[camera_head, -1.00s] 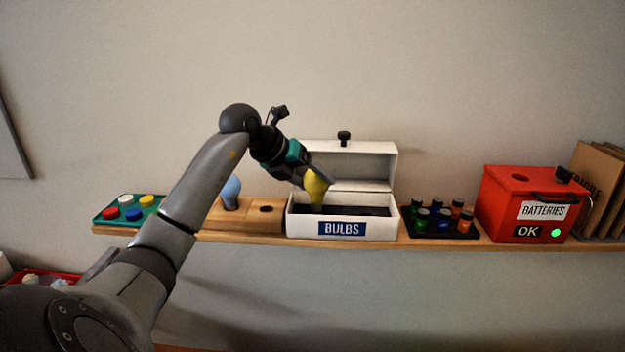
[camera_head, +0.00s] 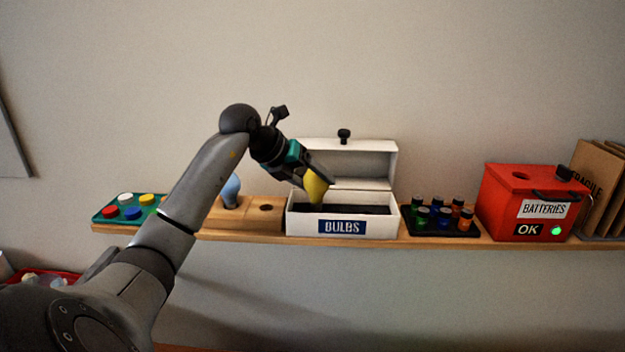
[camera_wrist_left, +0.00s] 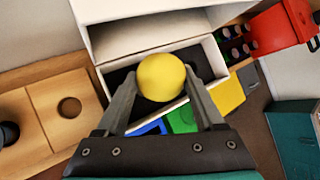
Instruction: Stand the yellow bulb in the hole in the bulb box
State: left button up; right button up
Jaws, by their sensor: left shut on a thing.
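The yellow bulb (camera_head: 315,188) is in my left gripper (camera_head: 318,183), above the left part of the bulb box. The wrist view shows the round top of the bulb (camera_wrist_left: 161,77) between the two fingers of the gripper (camera_wrist_left: 160,85). The bulb's lower end is at or just inside the box opening; whether it touches the hole cannot be told. The white bulb box (camera_head: 300,224) has its lid (camera_head: 350,160) up at the back and a dark insert (camera_head: 365,210) inside. The hole is hidden. My right gripper is not in view.
A wooden block with an empty hole (camera_head: 265,209) and a blue bulb (camera_head: 231,190) stands left of the box. A black battery tray (camera_head: 412,231) and red batteries box (camera_head: 497,211) stand to the right. All rest on a narrow wooden shelf (camera_head: 270,238).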

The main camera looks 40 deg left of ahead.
pick_arm(q)
jog(key=shift+f+b, duration=0.95)
jog(key=shift+f, duration=0.3)
dwell(0.8)
dwell(2.4)
dwell(0.4)
jog(key=o, duration=0.6)
jog(key=o, duration=0.4)
jog(key=shift+r+p, duration=0.75)
jog(key=shift+r, duration=0.6)
dwell(0.8)
